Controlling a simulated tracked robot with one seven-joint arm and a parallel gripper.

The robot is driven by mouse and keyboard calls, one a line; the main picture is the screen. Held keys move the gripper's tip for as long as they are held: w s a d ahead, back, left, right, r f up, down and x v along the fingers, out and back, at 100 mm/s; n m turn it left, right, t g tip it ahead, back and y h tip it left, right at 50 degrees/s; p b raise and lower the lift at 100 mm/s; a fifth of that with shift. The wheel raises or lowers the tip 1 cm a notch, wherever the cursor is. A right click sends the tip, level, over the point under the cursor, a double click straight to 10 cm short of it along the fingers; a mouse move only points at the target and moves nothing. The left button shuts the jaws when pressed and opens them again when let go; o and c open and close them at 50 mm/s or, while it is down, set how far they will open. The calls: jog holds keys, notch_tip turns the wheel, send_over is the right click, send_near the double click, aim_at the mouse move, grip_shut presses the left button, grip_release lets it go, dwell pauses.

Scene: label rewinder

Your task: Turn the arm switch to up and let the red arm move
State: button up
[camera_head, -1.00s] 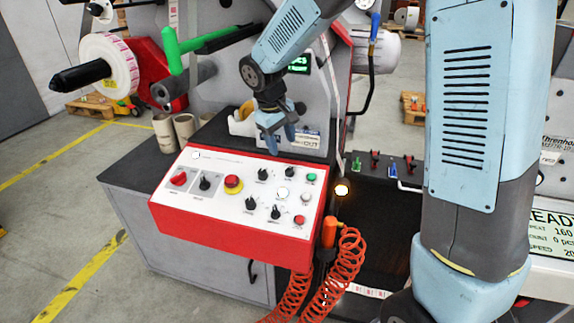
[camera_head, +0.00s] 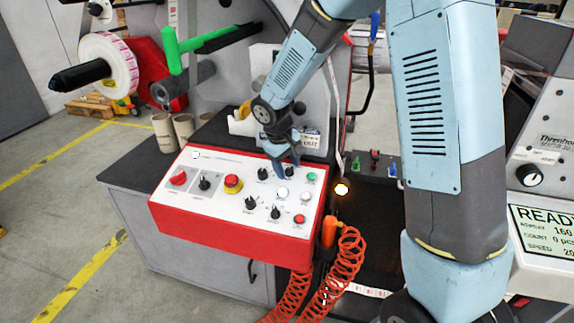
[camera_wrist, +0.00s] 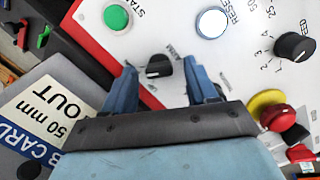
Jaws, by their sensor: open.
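The arm switch (camera_wrist: 159,66) is a black knob beside the printed word ARM in the wrist view. Its white mark points to the left of that picture. My gripper (camera_wrist: 162,80) is open, its two blue fingers on either side of the knob; I cannot tell whether they touch it. A red part (camera_head: 152,65), probably the red arm, shows behind the white label roll at upper left.
The green START button (camera_wrist: 116,17), white RESET button (camera_wrist: 211,22) and speed knob (camera_wrist: 294,46) lie close around the switch. The red-and-yellow emergency stop (camera_head: 233,184) is left of my gripper. A coiled orange hose (camera_head: 345,265) hangs at the panel's right.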

jog(key=c, duration=1.1)
jog(key=shift+o, duration=0.2)
